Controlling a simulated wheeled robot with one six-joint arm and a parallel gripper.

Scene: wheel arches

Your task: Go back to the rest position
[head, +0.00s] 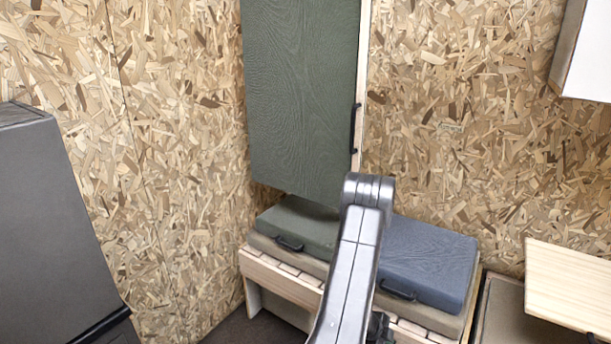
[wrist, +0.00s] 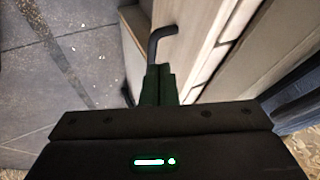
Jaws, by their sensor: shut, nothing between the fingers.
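My gripper (wrist: 158,85) shows in the wrist view, with its two dark fingers together and nothing visible between them. A black bar handle (wrist: 160,40) on a pale wooden front (wrist: 185,50) lies just beyond the fingertips. I cannot tell whether the fingers touch it. In the head view my grey arm rises from the bottom centre and bends near the middle. The gripper itself is not clearly visible there.
A slatted wooden bench (head: 285,283) carries a green case (head: 300,226) and a blue case (head: 428,258). A green door (head: 305,90) hangs above. A dark grey cabinet (head: 50,220) stands left, a pale wooden panel (head: 568,283) right. Grey floor (wrist: 50,85) is clear in the wrist view.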

